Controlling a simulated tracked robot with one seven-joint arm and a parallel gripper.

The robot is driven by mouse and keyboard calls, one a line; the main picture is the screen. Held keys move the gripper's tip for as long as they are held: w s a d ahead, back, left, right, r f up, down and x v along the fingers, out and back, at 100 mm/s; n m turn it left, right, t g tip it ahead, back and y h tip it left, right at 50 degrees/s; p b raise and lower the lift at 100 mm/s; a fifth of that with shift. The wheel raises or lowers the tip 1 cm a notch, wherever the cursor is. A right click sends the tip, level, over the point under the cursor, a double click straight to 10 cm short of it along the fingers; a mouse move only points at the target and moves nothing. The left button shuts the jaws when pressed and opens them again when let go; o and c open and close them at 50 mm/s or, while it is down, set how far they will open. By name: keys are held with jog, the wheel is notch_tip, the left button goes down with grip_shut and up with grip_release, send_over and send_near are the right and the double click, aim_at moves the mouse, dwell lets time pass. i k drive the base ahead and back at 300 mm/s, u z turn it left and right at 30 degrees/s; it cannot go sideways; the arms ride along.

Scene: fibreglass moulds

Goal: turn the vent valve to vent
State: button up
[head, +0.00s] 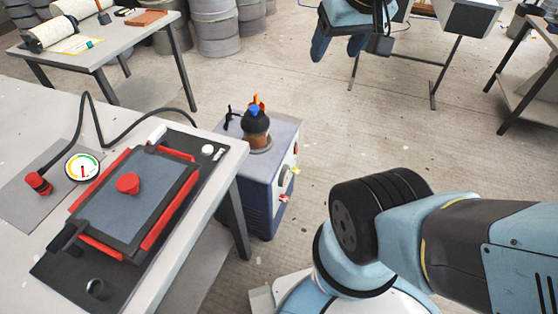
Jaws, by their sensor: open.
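No part is readably labelled as the vent valve, so I cannot tell for certain which one it is. A dark rounded fitting (256,122) with small orange and blue pieces on top stands on the grey-blue pump unit (262,205). A red-capped fitting (38,183) sits at the end of the black hose on the left table. A round gauge (82,167) with a coloured arc lies beside it. My gripper (340,47) shows at the top edge, partly cut off, with two blue fingers apart and pointing down. It is empty, well away from the pump and the table.
A dark mould plate (135,200) with red edge strips and a red knob (128,184) lies on the left table (195,250). Several grey drums (215,25) stand behind. Other work tables (110,72) are at the back left and right. The middle floor is clear.

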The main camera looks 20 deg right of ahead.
aim_at(295, 170)
jog(key=u, duration=0.95)
jog(key=k, duration=1.2)
jog(key=z, duration=0.45)
jog(key=i, duration=1)
